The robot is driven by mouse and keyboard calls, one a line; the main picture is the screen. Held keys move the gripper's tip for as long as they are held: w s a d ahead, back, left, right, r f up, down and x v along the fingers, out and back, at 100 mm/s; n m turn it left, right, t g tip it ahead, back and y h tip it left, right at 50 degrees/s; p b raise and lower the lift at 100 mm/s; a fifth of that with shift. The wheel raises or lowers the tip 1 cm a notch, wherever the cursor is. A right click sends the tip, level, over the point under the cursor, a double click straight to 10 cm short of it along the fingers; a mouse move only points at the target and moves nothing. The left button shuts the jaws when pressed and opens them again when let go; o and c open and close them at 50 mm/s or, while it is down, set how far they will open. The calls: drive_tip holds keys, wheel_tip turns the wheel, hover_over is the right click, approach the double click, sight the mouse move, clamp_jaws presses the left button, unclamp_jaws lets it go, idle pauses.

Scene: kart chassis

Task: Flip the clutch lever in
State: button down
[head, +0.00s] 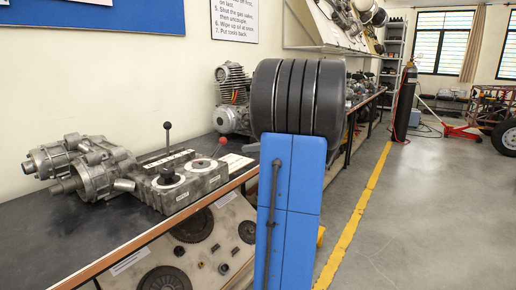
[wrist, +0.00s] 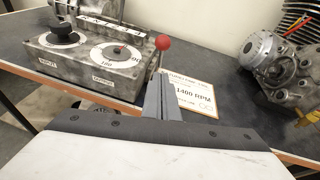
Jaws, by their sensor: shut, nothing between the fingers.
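A grey metal gearbox unit (head: 95,165) with a flat control block (head: 185,188) stands on the dark bench. A lever with a red ball knob (head: 221,141) leans to the right from a white dial; the knob also shows in the wrist view (wrist: 163,42), beside its dial (wrist: 110,55). A tall lever with a black ball (head: 167,126) stands upright behind a short black knob (wrist: 62,31). I cannot read which lever is marked clutch. My gripper (wrist: 158,97) is shut and empty, just in front of the red knob in the wrist view, apparently apart from it. My arm hides it in the head view.
A printed card (wrist: 190,95) lies on the bench right of the block. A finned engine (head: 233,98) stands farther along the bench. The bench's wooden edge (head: 150,236) runs along the front.

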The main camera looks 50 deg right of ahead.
drive_tip(key=w+a, duration=0.1)
drive_tip(key=w, duration=0.5)
drive_tip(key=shift+w+a+r, duration=0.3)
drive_tip(key=shift+a+r, duration=0.1)
drive_tip(key=shift+r, duration=0.05)
drive_tip(key=shift+r, duration=0.1)
drive_tip(key=w+r+g+h, duration=0.1)
drive_tip(key=w+r+g, duration=0.6)
drive_tip(key=w, duration=0.5)
drive_tip(key=shift+a+m, duration=0.3)
drive_tip(key=shift+a, duration=0.15)
drive_tip(key=shift+w+r, duration=0.15)
